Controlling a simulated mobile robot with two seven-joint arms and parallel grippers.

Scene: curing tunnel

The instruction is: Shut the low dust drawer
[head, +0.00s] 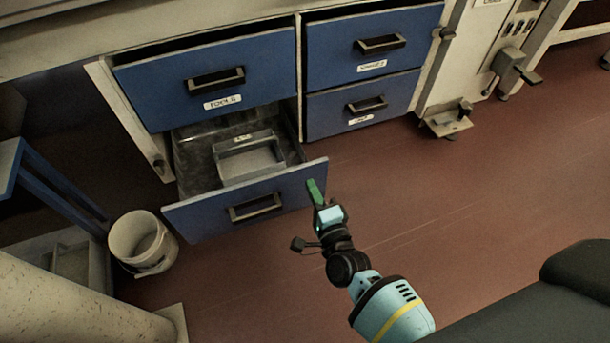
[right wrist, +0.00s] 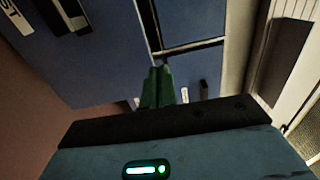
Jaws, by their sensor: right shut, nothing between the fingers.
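The low dust drawer (head: 290,193) is pulled out below the drawer with a white label. Its blue front has a dark handle (head: 255,207), and the front also fills the left of the right wrist view (right wrist: 90,75). A grey open box (head: 236,178) sits inside the drawer. My right gripper (head: 315,190) has its green fingers shut and empty at the right end of the drawer front. The fingers also show in the right wrist view (right wrist: 158,84), in front of the blue front; I cannot tell if they touch it. My left gripper is not in view.
A blue upper drawer (head: 268,65) above is closed, and two more closed drawers (head: 405,35) stand to the right. A white bucket (head: 140,240) stands on the floor left of the open drawer. The red-brown floor to the right is clear.

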